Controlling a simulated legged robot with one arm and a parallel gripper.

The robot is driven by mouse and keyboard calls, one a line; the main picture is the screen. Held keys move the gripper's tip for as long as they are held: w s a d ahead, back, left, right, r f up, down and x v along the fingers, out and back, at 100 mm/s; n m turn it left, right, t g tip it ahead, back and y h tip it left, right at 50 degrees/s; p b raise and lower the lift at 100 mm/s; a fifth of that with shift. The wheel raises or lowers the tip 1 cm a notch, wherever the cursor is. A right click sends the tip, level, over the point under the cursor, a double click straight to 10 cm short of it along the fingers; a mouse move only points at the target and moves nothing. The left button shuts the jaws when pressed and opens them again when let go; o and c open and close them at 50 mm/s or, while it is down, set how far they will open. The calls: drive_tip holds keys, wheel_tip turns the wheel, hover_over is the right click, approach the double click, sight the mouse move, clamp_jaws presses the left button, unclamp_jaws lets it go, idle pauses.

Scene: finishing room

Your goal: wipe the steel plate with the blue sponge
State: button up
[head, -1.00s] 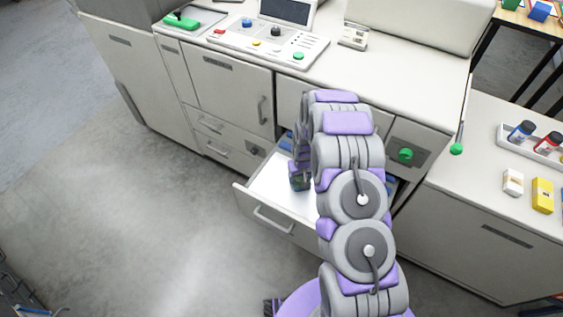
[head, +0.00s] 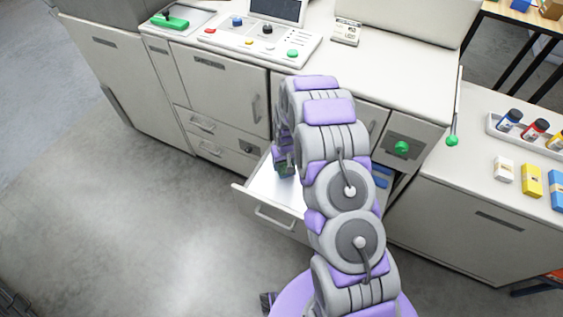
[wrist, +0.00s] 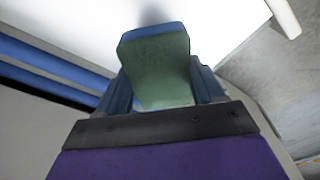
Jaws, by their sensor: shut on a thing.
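A sponge (wrist: 158,68) with a broad green side and a blue layer along its far edge is held between the fingers of my gripper (wrist: 160,95) in the wrist view. In the head view my gripper (head: 284,170) is low inside an open drawer (head: 265,193), left of my arm, and only a bit of green shows at its tip. A bright, pale flat surface (wrist: 225,20) lies beyond the sponge. I cannot tell whether it is the steel plate or the drawer's floor, nor whether the sponge touches it.
The drawer's front with its handle (head: 273,218) stands out from the white cabinet. A control panel (head: 245,38) with knobs is on the counter above. A side counter at right holds bottles in a tray (head: 493,126) and small boxes (head: 531,180). Grey floor at left is clear.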

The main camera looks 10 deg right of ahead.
sight(285, 164)
drive_tip(key=shift+s+d+r+p, duration=0.1)
drive_tip(key=shift+r+p, duration=0.25)
drive_tip(key=shift+r, duration=1.3)
